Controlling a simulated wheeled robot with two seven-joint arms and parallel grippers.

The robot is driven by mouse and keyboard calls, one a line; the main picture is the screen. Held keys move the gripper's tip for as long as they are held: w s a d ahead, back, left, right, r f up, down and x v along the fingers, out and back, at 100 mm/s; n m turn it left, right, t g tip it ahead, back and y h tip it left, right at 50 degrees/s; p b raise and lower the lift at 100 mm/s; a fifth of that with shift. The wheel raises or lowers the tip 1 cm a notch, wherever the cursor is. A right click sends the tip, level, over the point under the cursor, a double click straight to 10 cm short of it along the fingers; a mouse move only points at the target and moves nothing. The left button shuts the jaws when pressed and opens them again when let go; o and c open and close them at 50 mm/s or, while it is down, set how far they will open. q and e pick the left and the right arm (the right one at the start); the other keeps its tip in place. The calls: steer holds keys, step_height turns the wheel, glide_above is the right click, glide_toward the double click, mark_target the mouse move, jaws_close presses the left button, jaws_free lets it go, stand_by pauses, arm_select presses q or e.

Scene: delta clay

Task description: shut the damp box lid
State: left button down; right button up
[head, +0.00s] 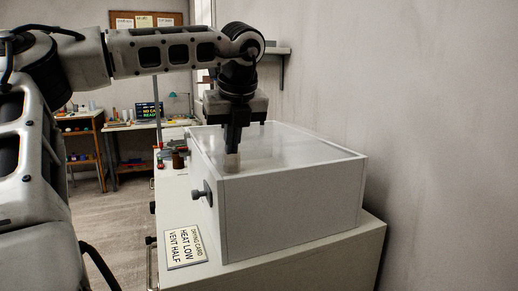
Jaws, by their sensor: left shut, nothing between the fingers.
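The damp box (290,210) is a pale grey box on top of a white cabinet by the right wall. Its translucent lid (290,150) lies flat across the top, with no clear gap at the edges that I can see. My left gripper (232,152) points straight down over the lid's left part. Its fingers are shut with nothing between them. The tips are at or very close to the lid surface; contact is hard to tell. A dark knob (198,192) sticks out of the box's left side. My right gripper is not in view.
The white cabinet (300,262) carries a card (185,247) reading "HEAT LOW VENT HALF" at its front left. Small jars (178,158) stand left of the box. The wall (430,120) is close on the right. Workbenches with clutter stand farther back; the floor at left is open.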

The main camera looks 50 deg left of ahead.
mark_target(220, 140)
arm_select(q)
steer(key=a+p, duration=0.1)
steer(key=a, duration=0.1)
steer(key=w+a+p, duration=0.1)
steer(key=a, duration=0.2)
steer(key=w+a, duration=0.1)
steer(key=a, duration=0.1)
steer(key=shift+a+r+p, duration=0.15)
steer(key=shift+r+p, duration=0.05)
steer(key=shift+p, duration=0.2)
steer(key=shift+w+a+f, duration=0.1)
steer(key=shift+w+a, duration=0.15)
steer(key=shift+a, duration=0.4)
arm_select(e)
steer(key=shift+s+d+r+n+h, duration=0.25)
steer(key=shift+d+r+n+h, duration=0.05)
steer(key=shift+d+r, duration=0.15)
arm_select(q)
steer(key=shift+a, duration=0.1)
